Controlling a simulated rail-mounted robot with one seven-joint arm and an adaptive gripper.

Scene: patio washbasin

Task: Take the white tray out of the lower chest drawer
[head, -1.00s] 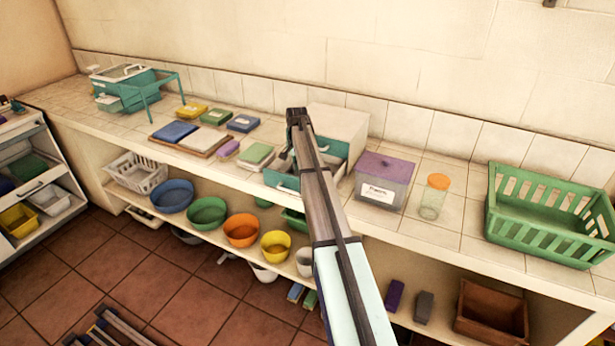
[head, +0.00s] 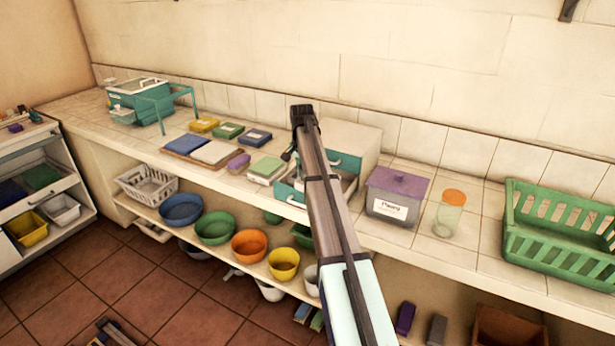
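A small white chest (head: 348,139) with teal drawer fronts stands on the tiled counter against the wall. Its lower drawer (head: 291,195) is pulled out toward the front. My arm crosses in front of the chest and hides much of the drawer's inside. A pale grey patch shows in the drawer to the right of my arm, but I cannot tell whether it is the white tray. My gripper (head: 288,154) is a small dark shape above the drawer's left side, largely behind my arm. Its fingers are too hidden to tell open from shut.
A grey box with a purple lid (head: 396,195), a jar with an orange lid (head: 449,213) and a green basket (head: 560,235) stand right of the chest. A green-and-white box (head: 265,170) and a purple block (head: 238,163) lie close left. Bowls fill the shelf below.

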